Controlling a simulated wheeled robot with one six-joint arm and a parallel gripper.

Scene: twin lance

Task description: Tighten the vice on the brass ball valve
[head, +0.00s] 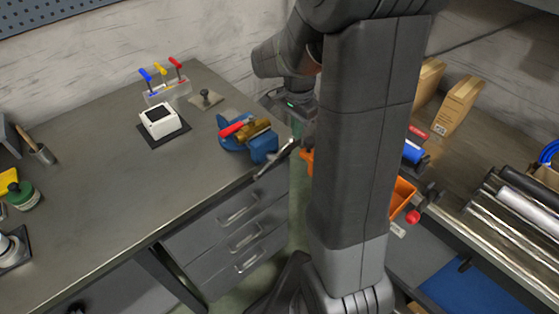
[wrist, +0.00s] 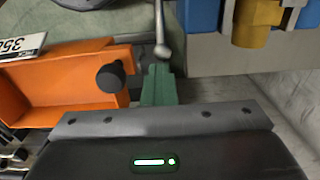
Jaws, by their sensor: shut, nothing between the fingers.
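The blue vice (head: 262,148) is at the right front edge of the workbench, with the brass ball valve (head: 257,128) and its red lever in its jaws. The vice's metal bar handle (head: 277,160) slants out past the bench edge. In the wrist view, the blue vice (wrist: 201,14) and brass valve (wrist: 258,22) show at top right. The bar handle (wrist: 159,22) hangs at top centre, its ball end by my fingertips. My gripper (wrist: 158,70) is shut and empty, its green fingers together; I cannot tell whether they touch the bar.
An orange bin (wrist: 75,85) with a black knob lies left of my fingers in the wrist view. Drawers (head: 240,228) are below the vice. My arm hides part of the right side.

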